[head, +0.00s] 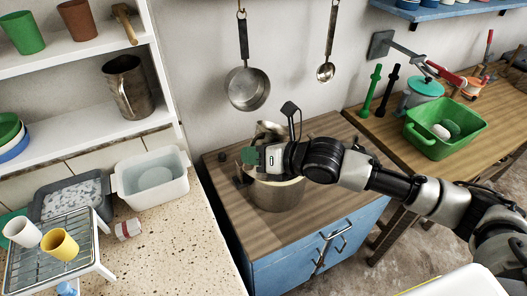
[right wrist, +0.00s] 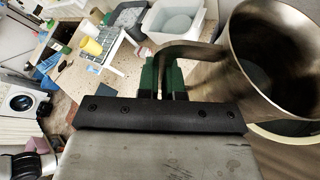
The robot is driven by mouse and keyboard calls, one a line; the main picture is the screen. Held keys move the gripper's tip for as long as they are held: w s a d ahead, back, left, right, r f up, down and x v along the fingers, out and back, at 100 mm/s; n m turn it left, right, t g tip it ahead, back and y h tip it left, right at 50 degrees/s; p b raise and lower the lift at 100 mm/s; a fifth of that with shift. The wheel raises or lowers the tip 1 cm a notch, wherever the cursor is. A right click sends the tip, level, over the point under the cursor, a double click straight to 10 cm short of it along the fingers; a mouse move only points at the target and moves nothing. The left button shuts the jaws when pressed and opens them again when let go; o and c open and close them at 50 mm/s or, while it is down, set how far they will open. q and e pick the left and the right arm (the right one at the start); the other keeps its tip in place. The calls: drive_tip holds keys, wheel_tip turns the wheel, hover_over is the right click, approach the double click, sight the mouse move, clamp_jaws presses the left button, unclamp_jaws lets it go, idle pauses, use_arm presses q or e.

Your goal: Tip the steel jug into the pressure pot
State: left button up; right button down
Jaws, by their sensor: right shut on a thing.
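The steel jug (head: 268,130) is above the pressure pot, partly hidden behind my right gripper (head: 250,157). That gripper is shut on the jug's handle, with its green fingers (right wrist: 166,78) around it in the right wrist view. There the jug (right wrist: 283,68) shows its wide round mouth; its inside is dark, and I cannot tell what is in it. I cannot tell how far it is tilted. The pressure pot (head: 278,194) stands on the wooden top, its mouth mostly covered by my wrist. Part of its rim shows below the jug in the right wrist view (right wrist: 290,131). My left gripper is out of view.
The pot's blue cabinet (head: 290,262) has free wooden top around it. Another metal jug (head: 128,88) stands on the left shelf. A pan (head: 247,88) and a ladle (head: 326,71) hang behind. A green basin (head: 440,130) is on the right bench.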

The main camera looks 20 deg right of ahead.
drive_tip(key=shift+a+f, duration=0.15)
drive_tip(key=shift+a, duration=0.2)
drive_tip(key=shift+s+a+f+n+h, duration=0.1)
drive_tip(key=shift+f+n+h, duration=0.2)
drive_tip(key=shift+n, duration=0.1)
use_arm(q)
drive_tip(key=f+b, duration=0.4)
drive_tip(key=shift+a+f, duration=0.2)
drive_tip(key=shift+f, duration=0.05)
use_arm(e)
drive_tip(key=f+n, duration=0.1)
drive_tip(key=f+n+t+h, duration=0.1)
drive_tip(key=f, duration=0.1)
drive_tip(key=f+n+h, duration=0.1)
drive_tip(key=shift+s+f+n+t, duration=0.3)
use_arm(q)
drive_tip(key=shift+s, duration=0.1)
